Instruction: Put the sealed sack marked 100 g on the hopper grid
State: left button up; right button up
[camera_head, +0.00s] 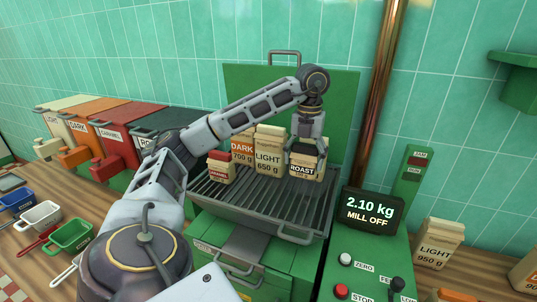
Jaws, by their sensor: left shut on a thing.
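My left gripper (308,138) is shut on the top of a tan sack with a black ROAST label (302,168). This sack is at the right end of a row on the hopper grid (262,203) and seems to rest on its bars; its weight marking is too small to read surely. Beside it on the grid stand the LIGHT 650 g sack (268,160), the orange-labelled DARK 700 g sack (242,147) and a small red-labelled sack (221,168) with an unreadable weight. My right gripper is not in view.
A display (371,210) reads 2.10 kg and MILL OFF. A LIGHT 950 g sack (437,243) stands on the counter at right. A copper pipe (378,90) rises behind the display. Coloured bins (115,148) and scoops (72,236) are at left. The front of the grid is clear.

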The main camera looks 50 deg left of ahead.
aim_at(303, 175)
pick_arm(q)
jog(key=shift+f+b, duration=0.65)
jog(key=shift+f, duration=0.6)
jog(key=shift+f+b, duration=0.3)
jog(key=shift+f, duration=1.6)
jog(key=shift+f, duration=0.1)
jog(key=shift+f+p, duration=0.35)
jog(key=shift+f, duration=1.45)
